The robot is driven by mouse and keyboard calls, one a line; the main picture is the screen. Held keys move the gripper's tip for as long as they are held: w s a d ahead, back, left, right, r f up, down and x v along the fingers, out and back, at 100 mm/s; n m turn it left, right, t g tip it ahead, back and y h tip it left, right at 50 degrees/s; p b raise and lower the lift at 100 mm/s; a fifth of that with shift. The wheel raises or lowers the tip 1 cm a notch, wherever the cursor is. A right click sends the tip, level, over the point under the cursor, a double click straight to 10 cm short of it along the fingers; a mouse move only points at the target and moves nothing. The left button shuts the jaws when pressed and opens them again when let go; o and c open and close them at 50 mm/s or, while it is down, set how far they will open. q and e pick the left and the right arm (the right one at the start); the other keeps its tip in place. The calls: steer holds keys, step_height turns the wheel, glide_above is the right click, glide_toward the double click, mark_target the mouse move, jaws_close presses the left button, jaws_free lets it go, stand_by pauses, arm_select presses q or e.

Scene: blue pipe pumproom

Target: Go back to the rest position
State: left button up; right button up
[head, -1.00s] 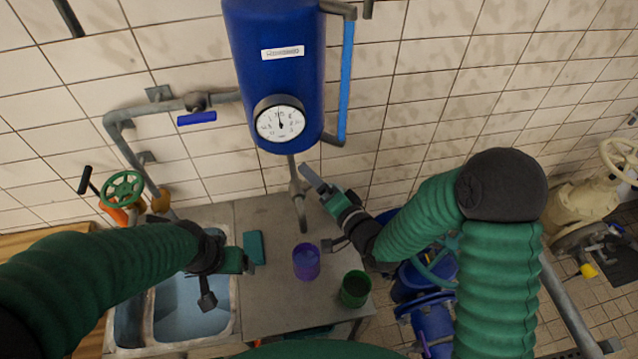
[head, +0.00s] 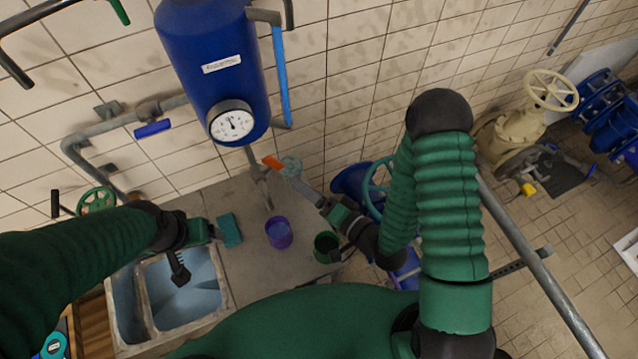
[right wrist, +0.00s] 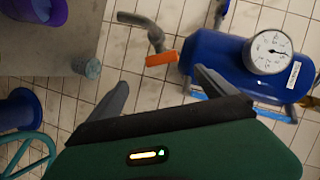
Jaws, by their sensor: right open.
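My right gripper (head: 290,180) is raised over the counter's back edge near the tap. In the right wrist view its two fingers (right wrist: 162,77) are spread, with nothing between them. The orange tap lever (head: 273,162) is just beyond the fingertips and also shows in the right wrist view (right wrist: 160,58); I see no grip on it. My left gripper (head: 205,231) is by the sink, beside a teal block (head: 229,230). I cannot tell whether its fingers are open or whether it touches the block.
A purple cup (head: 279,232) and a green cup (head: 326,246) stand on the grey counter (head: 240,265). A small grey-blue cup (head: 291,166) is near its back edge. A blue tank (head: 215,70) hangs above. Blue pumps and a cream valve (head: 510,135) are right; tiled floor is open there.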

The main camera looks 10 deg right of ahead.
arm_select(q)
steer(key=p+v, duration=0.1)
steer(key=v, duration=0.1)
steer(key=shift+d+r, duration=0.15)
steer(key=shift+r, duration=0.15)
arm_select(e)
steer(key=v, duration=0.3)
steer(key=shift+d, duration=0.1)
arm_select(q)
steer(key=shift+w, duration=0.15)
arm_select(e)
steer(key=shift+w+f, duration=0.1)
steer(key=shift+w, duration=0.05)
